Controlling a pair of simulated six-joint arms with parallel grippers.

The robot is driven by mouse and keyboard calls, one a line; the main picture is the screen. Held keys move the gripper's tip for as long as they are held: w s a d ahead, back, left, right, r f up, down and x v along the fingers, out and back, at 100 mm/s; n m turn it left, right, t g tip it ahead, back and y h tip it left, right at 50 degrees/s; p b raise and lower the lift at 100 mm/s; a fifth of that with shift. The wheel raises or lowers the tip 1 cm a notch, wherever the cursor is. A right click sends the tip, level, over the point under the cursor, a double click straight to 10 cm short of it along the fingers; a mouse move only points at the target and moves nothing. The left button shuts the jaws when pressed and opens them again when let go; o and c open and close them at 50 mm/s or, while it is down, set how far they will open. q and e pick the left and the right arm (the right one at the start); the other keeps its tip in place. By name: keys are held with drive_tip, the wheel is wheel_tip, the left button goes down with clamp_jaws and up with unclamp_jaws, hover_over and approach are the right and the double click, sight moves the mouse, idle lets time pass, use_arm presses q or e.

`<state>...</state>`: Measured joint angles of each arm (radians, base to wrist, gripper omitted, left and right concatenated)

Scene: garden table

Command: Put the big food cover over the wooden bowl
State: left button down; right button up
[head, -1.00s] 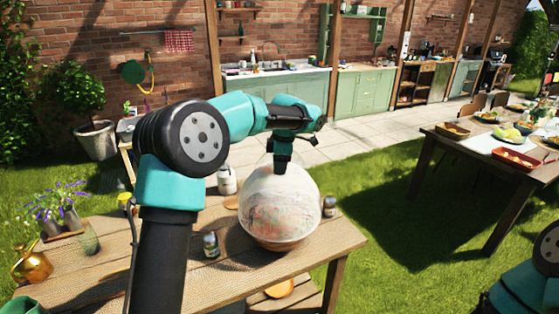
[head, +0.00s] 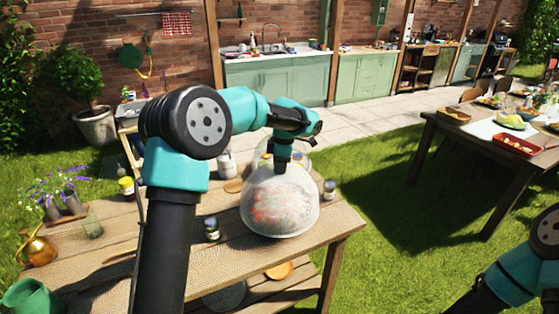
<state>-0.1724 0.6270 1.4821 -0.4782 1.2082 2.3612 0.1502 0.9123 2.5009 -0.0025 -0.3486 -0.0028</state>
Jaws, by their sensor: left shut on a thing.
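The big food cover (head: 280,205) is a pale, see-through mesh dome on the wooden table, near its right end. My left gripper (head: 282,160) is above it and shut on its top. The cover's rim looks level and at or very near the tabletop; I cannot tell if it touches. Reddish and greenish contents show dimly through the mesh. The wooden bowl is not clearly seen and appears to be inside the cover. My right arm shows at the lower right, but its gripper is out of view.
Another clear dome (head: 300,160) stands just behind the cover. Small jars (head: 211,228) (head: 329,189) stand left and right of it, and a white canister (head: 226,163) behind left. A green jug (head: 28,297) and brass watering can (head: 38,248) are far left. A laid table (head: 480,150) stands right.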

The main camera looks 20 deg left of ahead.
use_arm(q)
drive_tip(key=shift+f, duration=3.2)
drive_tip(key=shift+s+f, duration=0.2)
drive_tip(key=shift+f, duration=0.75)
drive_tip(key=c, duration=0.6)
unclamp_jaws()
drive_tip(key=shift+c, duration=0.2)
wheel_tip(320, 180, up, 20)
drive_tip(key=w+d, duration=0.1)
drive_tip(key=shift+d+f+t, duration=0.2)
drive_tip(key=shift+d+t, duration=0.1)
